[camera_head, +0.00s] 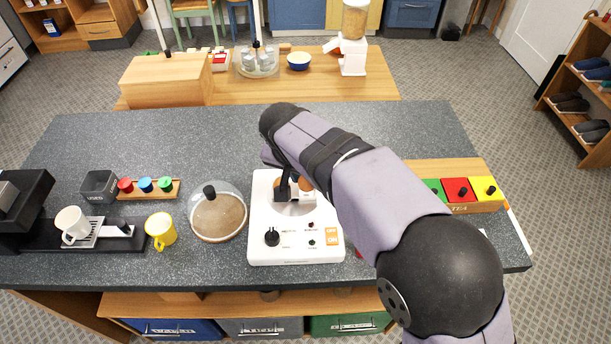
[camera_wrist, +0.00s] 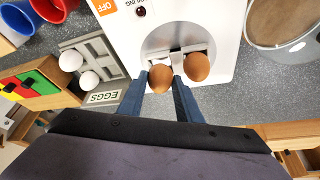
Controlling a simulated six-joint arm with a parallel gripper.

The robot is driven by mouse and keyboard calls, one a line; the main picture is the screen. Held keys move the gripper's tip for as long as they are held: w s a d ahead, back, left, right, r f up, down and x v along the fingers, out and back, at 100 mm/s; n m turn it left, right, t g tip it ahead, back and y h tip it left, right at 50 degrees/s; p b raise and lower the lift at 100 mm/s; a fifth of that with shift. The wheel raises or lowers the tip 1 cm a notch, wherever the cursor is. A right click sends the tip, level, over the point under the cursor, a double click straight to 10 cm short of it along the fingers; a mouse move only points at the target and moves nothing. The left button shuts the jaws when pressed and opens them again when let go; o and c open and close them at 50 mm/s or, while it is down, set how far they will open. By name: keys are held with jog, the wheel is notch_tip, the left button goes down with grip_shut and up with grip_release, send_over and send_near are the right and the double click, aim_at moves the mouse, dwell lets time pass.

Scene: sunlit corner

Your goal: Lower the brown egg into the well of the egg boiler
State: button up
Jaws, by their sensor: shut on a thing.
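The white egg boiler (camera_head: 292,247) stands on the dark counter, with a knob and orange labels on its near side. In the wrist view, its white body (camera_wrist: 230,20) surrounds a round grey plate. My gripper (camera_wrist: 161,84) is shut on a brown egg (camera_wrist: 160,78), with one finger on each side, over the edge of that plate. In the head view, my gripper (camera_head: 294,186) is over the boiler, partly hidden by my arm. A second brown egg (camera_wrist: 197,67) sits at the plate, beside the held one. Whether the held egg touches the boiler, I cannot tell.
A grey tray marked EGGS (camera_wrist: 104,97) holds white eggs (camera_wrist: 70,60), beside the tea box (camera_wrist: 50,104). A glass dome (camera_head: 217,212) stands close left of the boiler, with a yellow mug (camera_head: 160,231) farther left. The counter behind is clear.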

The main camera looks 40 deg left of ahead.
jog(key=shift+f+b, duration=0.4)
jog(key=shift+f, duration=0.2)
dwell(0.5)
jog(key=o, duration=0.8)
